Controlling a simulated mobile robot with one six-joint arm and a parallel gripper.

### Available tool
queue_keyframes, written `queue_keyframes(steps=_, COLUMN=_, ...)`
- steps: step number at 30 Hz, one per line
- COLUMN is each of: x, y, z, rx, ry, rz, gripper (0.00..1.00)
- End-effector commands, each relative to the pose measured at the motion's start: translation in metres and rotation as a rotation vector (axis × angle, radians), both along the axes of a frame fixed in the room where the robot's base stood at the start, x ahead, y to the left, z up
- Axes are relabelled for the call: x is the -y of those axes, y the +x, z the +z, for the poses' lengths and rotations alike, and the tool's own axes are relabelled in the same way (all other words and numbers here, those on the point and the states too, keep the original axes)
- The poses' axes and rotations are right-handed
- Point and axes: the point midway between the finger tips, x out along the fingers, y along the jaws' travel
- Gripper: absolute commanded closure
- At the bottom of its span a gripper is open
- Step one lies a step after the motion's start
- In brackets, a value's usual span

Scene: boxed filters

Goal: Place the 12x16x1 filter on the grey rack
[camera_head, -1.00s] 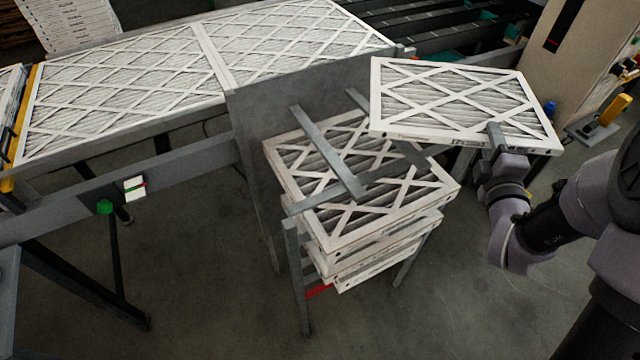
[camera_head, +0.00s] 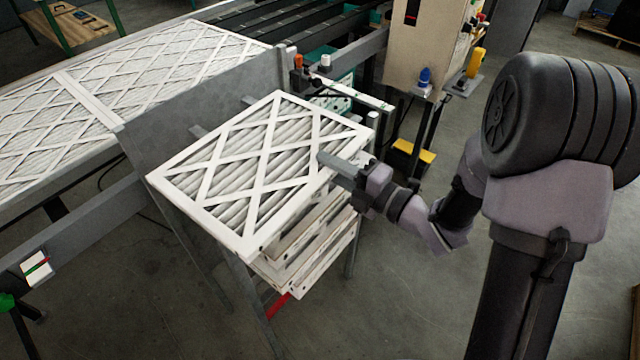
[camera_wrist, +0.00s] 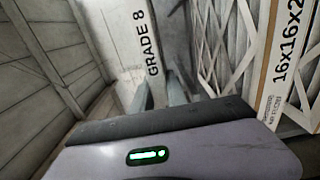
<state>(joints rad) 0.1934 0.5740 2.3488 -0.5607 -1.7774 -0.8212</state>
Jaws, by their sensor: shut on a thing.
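My gripper (camera_head: 340,168) is shut on the right edge of a white-framed pleated filter (camera_head: 236,218). It holds this filter nearly flat over the grey rack (camera_head: 257,318), covering most of the rack's top. Other filters (camera_head: 318,262) are stacked in the rack below it. I cannot tell whether the held filter touches them. In the wrist view, my gripper's body with a green light fills the bottom. A frame edge there reads "GRADE 8", and a filter (camera_wrist: 262,60) at right reads "16x16x2". I cannot read the held filter's size.
A grey upright panel (camera_head: 205,100) stands behind the rack, between it and the filters lying on the conveyor (camera_head: 150,60). A beige control box (camera_head: 425,45) stands at the back right. The floor (camera_head: 400,310) in front right is clear.

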Motion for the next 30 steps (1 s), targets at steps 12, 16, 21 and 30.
queue_keyframes(steps=12, x=-0.011, y=-0.006, z=-0.036, rx=0.001, ry=-0.001, rz=-0.002, gripper=1.0)
queue_keyframes(steps=16, x=-0.011, y=-0.006, z=-0.036, rx=0.001, ry=-0.001, rz=-0.002, gripper=1.0)
queue_keyframes(steps=21, x=-0.011, y=-0.006, z=-0.039, rx=0.001, ry=-0.001, rz=-0.002, gripper=0.78)
queue_keyframes(steps=30, x=-0.011, y=-0.006, z=-0.038, rx=0.001, ry=-0.001, rz=-0.002, gripper=0.6)
